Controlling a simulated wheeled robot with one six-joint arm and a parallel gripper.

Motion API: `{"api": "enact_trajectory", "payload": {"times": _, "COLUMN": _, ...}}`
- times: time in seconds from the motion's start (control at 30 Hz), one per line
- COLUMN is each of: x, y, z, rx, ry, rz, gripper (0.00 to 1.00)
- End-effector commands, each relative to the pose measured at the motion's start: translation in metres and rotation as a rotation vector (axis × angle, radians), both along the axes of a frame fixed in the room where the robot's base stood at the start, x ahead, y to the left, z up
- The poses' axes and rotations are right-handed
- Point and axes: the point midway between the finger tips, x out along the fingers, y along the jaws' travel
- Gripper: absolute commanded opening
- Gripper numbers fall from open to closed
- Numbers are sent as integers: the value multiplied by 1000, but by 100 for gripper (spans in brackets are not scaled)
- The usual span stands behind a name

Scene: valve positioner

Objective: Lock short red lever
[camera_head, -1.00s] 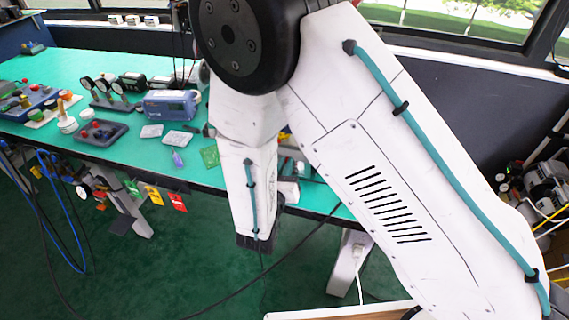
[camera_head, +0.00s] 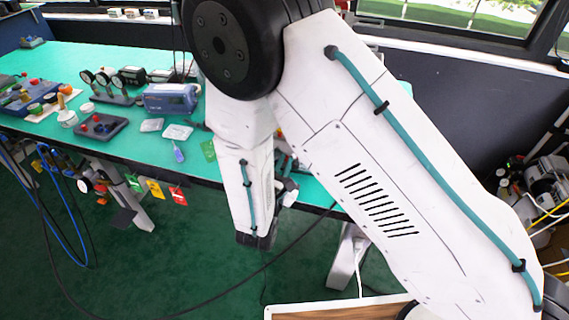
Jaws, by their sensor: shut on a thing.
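I cannot make out the short red lever in the head view. My white arm covers the middle and right of the picture, and the part of the bench behind it is hidden. My forearm (camera_head: 250,190) hangs down in front of the bench's near edge. A small white and dark part of my wrist (camera_head: 287,190) shows beside it. My gripper's fingers are hidden, so what they touch does not show. A small orange-red spot (camera_head: 279,134) shows just right of the forearm, too small to identify.
Blue hoses (camera_head: 75,215) hang at left. Green floor is open in front.

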Motion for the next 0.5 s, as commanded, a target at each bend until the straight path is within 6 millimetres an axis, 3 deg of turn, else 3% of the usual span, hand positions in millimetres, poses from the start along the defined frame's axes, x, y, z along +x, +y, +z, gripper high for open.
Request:
{"api": "enact_trajectory", "payload": {"times": 0.4, "x": 0, "y": 1, "z": -1, "rx": 8, "ry": -1, "rz": 2, "gripper": 0}}
{"api": "enact_trajectory", "payload": {"times": 0.5, "x": 0, "y": 1, "z": -1, "rx": 7, "ry": -1, "rz": 2, "gripper": 32}}
